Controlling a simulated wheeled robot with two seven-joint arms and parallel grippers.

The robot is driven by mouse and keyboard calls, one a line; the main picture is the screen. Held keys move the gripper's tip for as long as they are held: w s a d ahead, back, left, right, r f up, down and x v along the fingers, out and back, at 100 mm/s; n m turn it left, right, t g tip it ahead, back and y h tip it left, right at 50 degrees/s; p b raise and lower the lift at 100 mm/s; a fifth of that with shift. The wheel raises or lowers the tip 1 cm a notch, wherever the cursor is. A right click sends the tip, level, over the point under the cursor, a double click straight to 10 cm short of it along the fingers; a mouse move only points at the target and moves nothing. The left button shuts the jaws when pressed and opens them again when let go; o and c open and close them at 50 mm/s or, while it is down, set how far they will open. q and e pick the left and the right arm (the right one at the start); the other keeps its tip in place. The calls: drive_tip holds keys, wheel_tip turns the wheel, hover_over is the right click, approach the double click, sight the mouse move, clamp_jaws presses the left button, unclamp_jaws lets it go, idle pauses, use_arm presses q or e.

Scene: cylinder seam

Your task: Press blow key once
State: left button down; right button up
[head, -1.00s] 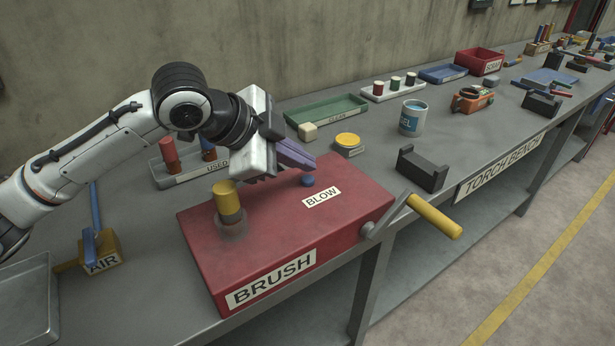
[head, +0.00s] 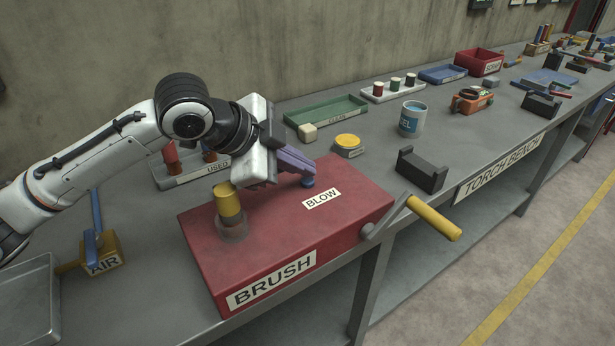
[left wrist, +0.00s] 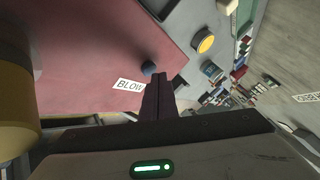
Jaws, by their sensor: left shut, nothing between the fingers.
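The blue blow key (head: 308,182) is a small round button on top of the red box (head: 350,215), beside a white label (head: 322,198) reading BLOW. My left gripper (head: 311,171) is shut and empty, its purple fingers pointing down to the right. In the head view its fingertips overlap the key's top edge; I cannot tell whether they touch it. In the left wrist view the key (left wrist: 149,68) shows just beyond the tips of the shut fingers (left wrist: 157,78). My right gripper is not in view.
A yellow cylinder (head: 228,203) stands on the red box to the left of the key. A crank with a yellow handle (head: 434,217) sticks out on the right. A black cradle (head: 422,170), a yellow button (head: 347,141) and a cup (head: 412,118) stand behind on the bench.

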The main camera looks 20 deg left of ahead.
use_arm(q)
drive_tip(key=shift+f, duration=0.5)
idle(0.8)
drive_tip(key=shift+r, duration=0.1)
drive_tip(key=shift+r+p, duration=0.8)
drive_tip(key=shift+p, duration=0.45)
wheel_tip(320, 180, up, 3)
drive_tip(key=shift+f+p, duration=0.15)
drive_tip(key=shift+p, duration=1)
wheel_tip(320, 180, up, 2)
drive_tip(key=shift+r, duration=0.15)
